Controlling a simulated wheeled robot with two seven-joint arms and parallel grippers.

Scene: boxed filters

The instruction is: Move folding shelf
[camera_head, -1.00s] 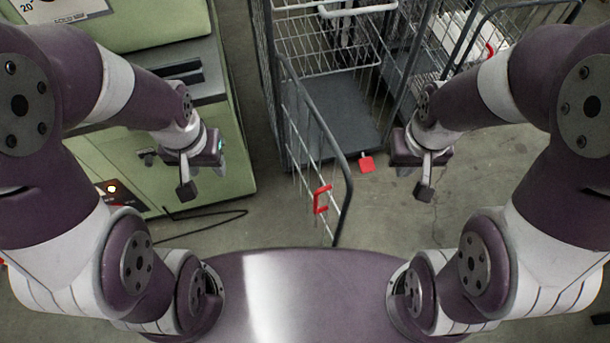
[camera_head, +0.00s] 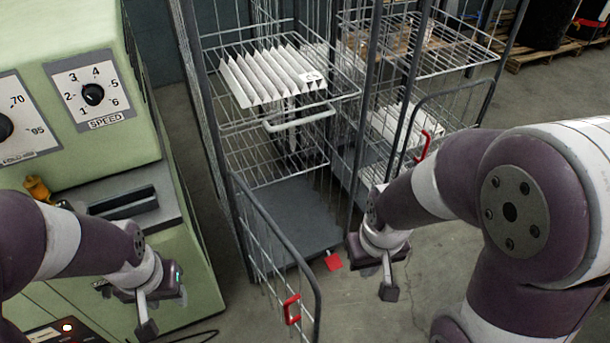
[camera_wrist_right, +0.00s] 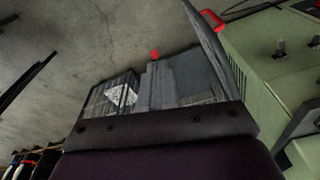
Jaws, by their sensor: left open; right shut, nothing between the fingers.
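A wire roll cage (camera_head: 210,125) stands ahead, with a wire shelf (camera_head: 345,90) across its upper part that carries a white pleated filter (camera_head: 270,75). A lower wire shelf (camera_head: 255,165) shows beneath it, with a pale bar (camera_head: 300,118) in front. I cannot tell which of these shelves folds. My left gripper (camera_head: 147,326) is open and empty, in front of the green machine and left of the cage. My right gripper (camera_head: 389,290) is shut and empty, right of the cage's open gate and apart from the shelves.
The green machine (camera_head: 190,290) stands close on the left. The cage's gate (camera_head: 275,255), with a red latch (camera_head: 291,310), swings out towards me. A second cage (camera_head: 450,60) holding more filters stands at the right. Bare floor (camera_head: 385,325) lies near my right gripper.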

